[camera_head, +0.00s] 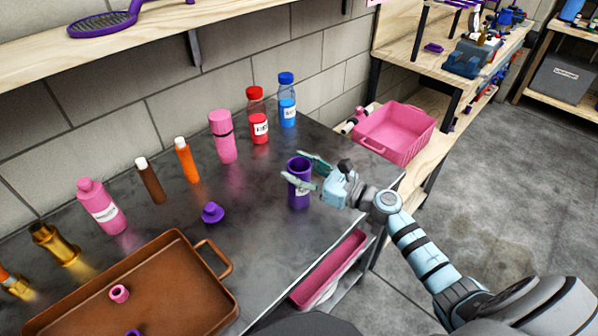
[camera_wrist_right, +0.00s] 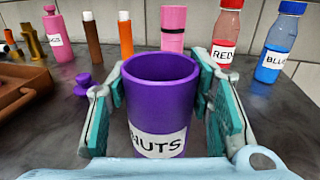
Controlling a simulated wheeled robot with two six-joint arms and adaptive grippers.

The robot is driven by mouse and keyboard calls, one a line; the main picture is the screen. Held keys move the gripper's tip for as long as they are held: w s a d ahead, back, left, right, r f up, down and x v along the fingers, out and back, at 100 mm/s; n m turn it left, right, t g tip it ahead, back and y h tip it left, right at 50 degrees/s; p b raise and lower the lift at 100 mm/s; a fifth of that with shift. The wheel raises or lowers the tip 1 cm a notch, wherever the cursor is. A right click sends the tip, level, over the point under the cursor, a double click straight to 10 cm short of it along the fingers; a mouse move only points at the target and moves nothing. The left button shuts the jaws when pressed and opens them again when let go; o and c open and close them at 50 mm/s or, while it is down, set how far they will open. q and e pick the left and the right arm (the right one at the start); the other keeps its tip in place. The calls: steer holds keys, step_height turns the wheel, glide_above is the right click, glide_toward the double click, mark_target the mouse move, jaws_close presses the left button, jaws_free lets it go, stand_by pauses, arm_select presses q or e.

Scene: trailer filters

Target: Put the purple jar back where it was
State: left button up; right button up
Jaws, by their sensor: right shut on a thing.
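The purple jar (camera_head: 299,184) is open at the top and stands upright at the right part of the dark metal table. Its white label, partly hidden, reads "NUTS" or similar in the right wrist view (camera_wrist_right: 160,100). My right gripper (camera_head: 308,172) is shut on the jar, one finger on each side; the fingers also show in the right wrist view (camera_wrist_right: 163,105). I cannot tell whether the jar's base touches the table. A purple lid with a knob (camera_head: 212,212) lies on the table left of the jar. My left gripper is not in view.
Red (camera_head: 257,115) and blue (camera_head: 287,100) bottles and a pink cylinder (camera_head: 222,136) stand behind the jar. A brown tray (camera_head: 140,290) holding small rings lies at the front left. A pink bin (camera_head: 395,132) stands at the right. Bare table surrounds the jar.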

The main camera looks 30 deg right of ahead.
steer(key=shift+f, duration=0.2)
steer(key=o, duration=1.6)
steer(key=shift+r, duration=0.1)
steer(key=shift+c, duration=0.2)
steer(key=shift+r, duration=0.2)
steer(key=b+v, duration=0.1)
steer(key=v, duration=1.1)
steer(key=shift+b, duration=0.3)
